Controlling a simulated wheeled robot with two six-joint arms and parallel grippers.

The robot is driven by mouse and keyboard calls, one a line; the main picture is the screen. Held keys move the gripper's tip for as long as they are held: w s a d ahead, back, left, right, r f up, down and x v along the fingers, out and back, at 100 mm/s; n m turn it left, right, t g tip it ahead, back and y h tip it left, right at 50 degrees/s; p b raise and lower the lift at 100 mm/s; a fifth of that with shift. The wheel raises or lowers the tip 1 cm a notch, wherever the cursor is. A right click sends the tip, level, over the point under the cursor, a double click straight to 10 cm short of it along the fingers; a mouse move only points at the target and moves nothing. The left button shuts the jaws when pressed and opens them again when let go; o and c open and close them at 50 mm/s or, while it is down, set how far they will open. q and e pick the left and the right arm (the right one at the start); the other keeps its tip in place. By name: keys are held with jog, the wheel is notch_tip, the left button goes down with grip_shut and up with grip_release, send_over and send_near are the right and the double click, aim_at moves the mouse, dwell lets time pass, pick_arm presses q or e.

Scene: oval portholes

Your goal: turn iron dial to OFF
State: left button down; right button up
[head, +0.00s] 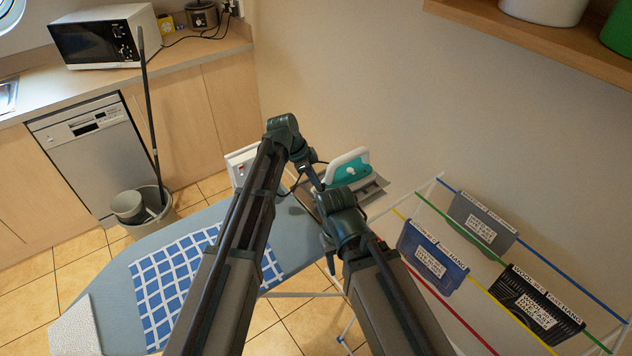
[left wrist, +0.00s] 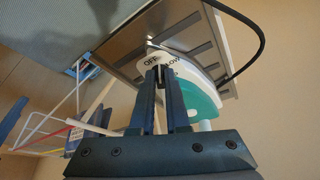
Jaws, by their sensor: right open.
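The iron (head: 347,167), white and teal, sits on a grey metal rest (head: 372,190) at the far end of the ironing board. In the left wrist view the dial (left wrist: 151,62) has a white face with OFF to the left and LOW to the right. My left gripper (head: 318,183) is at the iron; its fingertips (left wrist: 160,72) lie at the dial with a narrow gap and something dark between them. I cannot tell whether they squeeze it. My right gripper (head: 329,262) is lower, beside the board's edge, mostly hidden by its arm, and away from the dial.
The ironing board (head: 190,222) bears a blue checked cloth (head: 165,285). A bucket (head: 150,212) with a mop stands by the dishwasher (head: 85,150). A black cable (left wrist: 255,40) curves beside the iron.

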pick_arm(q)
jog(key=shift+s+n, duration=0.15)
jog(key=shift+n, duration=0.15)
jog(key=shift+s+n+t, duration=0.15)
jog(key=shift+n+t, duration=0.25)
jog(key=shift+n, duration=0.5)
jog(key=shift+s+d+n+t+y, duration=0.1)
jog(key=shift+n+t+y, duration=0.2)
jog(key=shift+n, duration=0.5)
jog(key=shift+s+d+n+t+y, duration=0.1)
jog(key=shift+n+t+y, duration=0.15)
jog(key=shift+n, duration=0.55)
jog(key=c, duration=1)
grip_release()
jog(key=shift+o, duration=0.5)
jog(key=shift+w+f, duration=0.1)
jog(key=shift+w, duration=0.05)
